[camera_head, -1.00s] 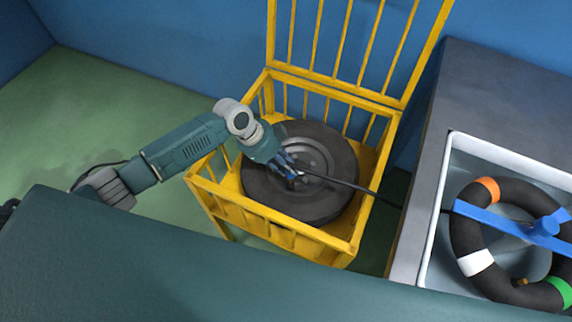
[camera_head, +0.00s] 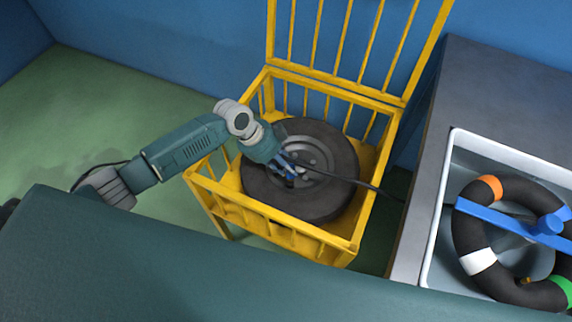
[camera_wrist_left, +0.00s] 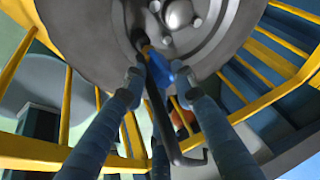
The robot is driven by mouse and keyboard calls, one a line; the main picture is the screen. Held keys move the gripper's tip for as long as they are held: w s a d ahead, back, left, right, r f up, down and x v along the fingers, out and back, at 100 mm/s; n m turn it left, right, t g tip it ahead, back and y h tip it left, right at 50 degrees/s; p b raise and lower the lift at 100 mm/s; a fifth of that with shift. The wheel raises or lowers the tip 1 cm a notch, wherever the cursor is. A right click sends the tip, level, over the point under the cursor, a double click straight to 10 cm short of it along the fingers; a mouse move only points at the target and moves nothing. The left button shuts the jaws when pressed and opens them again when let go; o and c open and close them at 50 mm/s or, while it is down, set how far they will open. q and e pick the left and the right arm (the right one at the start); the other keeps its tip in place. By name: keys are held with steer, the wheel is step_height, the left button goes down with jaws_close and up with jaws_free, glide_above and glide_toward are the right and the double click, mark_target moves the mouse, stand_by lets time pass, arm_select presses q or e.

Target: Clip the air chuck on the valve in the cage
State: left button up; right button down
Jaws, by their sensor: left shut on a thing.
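A dark wheel (camera_head: 342,188) with a grey rim lies in the yellow cage (camera_head: 298,238), whose barred lid stands open. My left gripper (camera_head: 288,172) reaches over the cage's left side and is at the wheel's hub. It is shut on the blue air chuck (camera_wrist_left: 160,72), with a dark hose trailing away. In the left wrist view the chuck's front end is at the valve (camera_wrist_left: 144,46), which shows a dark stem and a brass-coloured part near the rim. They overlap in the picture, and I cannot tell whether the chuck is clipped on.
The dark hose (camera_head: 378,188) runs right across the wheel and over the cage's right side. At the right, a grey counter (camera_head: 490,85) holds a white basin (camera_head: 440,225) with a black ring (camera_head: 468,225) and a blue bar (camera_head: 490,217). Green floor is free at the left.

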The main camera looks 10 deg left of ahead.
arm_select(q)
steer(key=shift+f+b, duration=0.35)
steer(key=shift+f, duration=0.1)
stand_by(0.3)
steer(key=o, duration=1.5)
steer(key=shift+c, duration=0.2)
steer(key=shift+r, duration=0.1)
steer(key=shift+r+p, duration=3.1)
steer(key=shift+r, duration=0.4)
steer(key=shift+f, duration=0.1)
